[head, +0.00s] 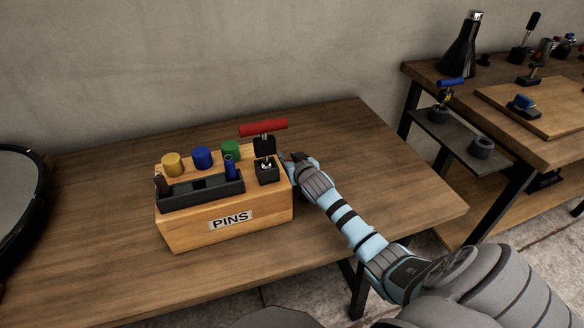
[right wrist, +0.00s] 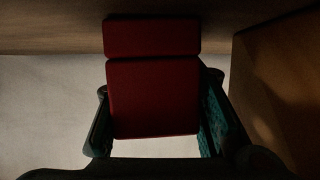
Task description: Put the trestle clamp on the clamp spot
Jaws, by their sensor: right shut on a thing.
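My right gripper (head: 292,160) is at the right end of the wooden PINS box (head: 191,230), with its arm coming in from the lower right. It is shut on a dark red piece (right wrist: 152,95), which fills the space between the fingers in the right wrist view. In the head view that piece is nearly hidden. I cannot tell for sure whether it is the trestle clamp. A red T-handled tool (head: 264,128) stands upright at the box's right end, just left of the gripper. No marked clamp spot can be told. My left gripper is not in view.
The box bears yellow, blue and green knobs (head: 202,157) and a black tray (head: 200,192). The wooden table (head: 100,250) is bare around it. A second bench (head: 545,145) at right carries tools, with a blue-handled tool (head: 450,84) on its side shelf.

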